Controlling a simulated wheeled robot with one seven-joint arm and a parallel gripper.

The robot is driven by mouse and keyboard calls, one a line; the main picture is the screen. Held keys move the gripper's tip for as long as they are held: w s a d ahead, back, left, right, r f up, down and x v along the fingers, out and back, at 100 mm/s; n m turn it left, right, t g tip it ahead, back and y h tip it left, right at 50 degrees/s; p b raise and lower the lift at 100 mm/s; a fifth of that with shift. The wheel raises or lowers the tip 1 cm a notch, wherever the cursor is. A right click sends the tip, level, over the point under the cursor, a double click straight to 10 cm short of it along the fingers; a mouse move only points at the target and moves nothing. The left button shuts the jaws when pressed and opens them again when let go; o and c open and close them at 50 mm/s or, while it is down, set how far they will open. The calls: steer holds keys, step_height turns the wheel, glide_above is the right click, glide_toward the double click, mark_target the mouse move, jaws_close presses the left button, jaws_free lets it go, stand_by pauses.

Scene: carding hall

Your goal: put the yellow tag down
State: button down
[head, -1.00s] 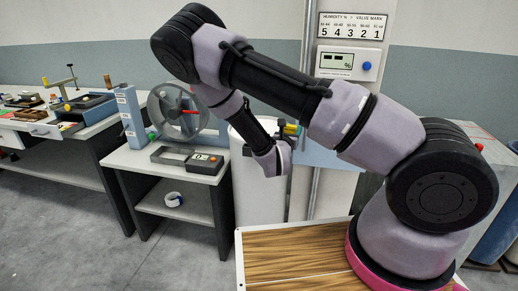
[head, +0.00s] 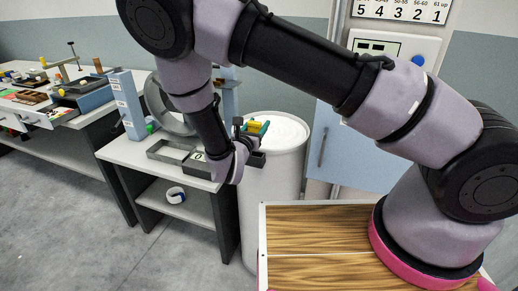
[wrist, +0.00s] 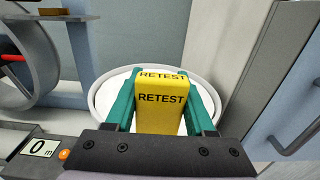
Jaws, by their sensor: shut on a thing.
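A yellow tag (wrist: 161,108) marked RETEST stands between the green fingers of my gripper (wrist: 160,100) in the wrist view. The fingers are shut on it, one on each side. In the head view my gripper (head: 257,129) shows with a bit of the yellow tag (head: 254,125), in front of the white round top of a drum (head: 285,129). In the wrist view the drum's pale rim (wrist: 103,97) lies behind and around the tag. I cannot tell how high the tag is above it.
A small table (head: 118,152) left of the drum carries a wheel device, a grey tray (head: 170,151) and a digital meter, also in the wrist view (wrist: 38,148). A cabinet door with a handle (head: 323,147) is right of the drum. A long bench (head: 80,118) stands far left.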

step_height(320, 180, down, 8)
steer(key=shift+r, duration=0.25)
steer(key=shift+f, duration=0.1)
steer(key=shift+c, duration=1.3)
jaws_free()
steer(key=v, duration=1.2)
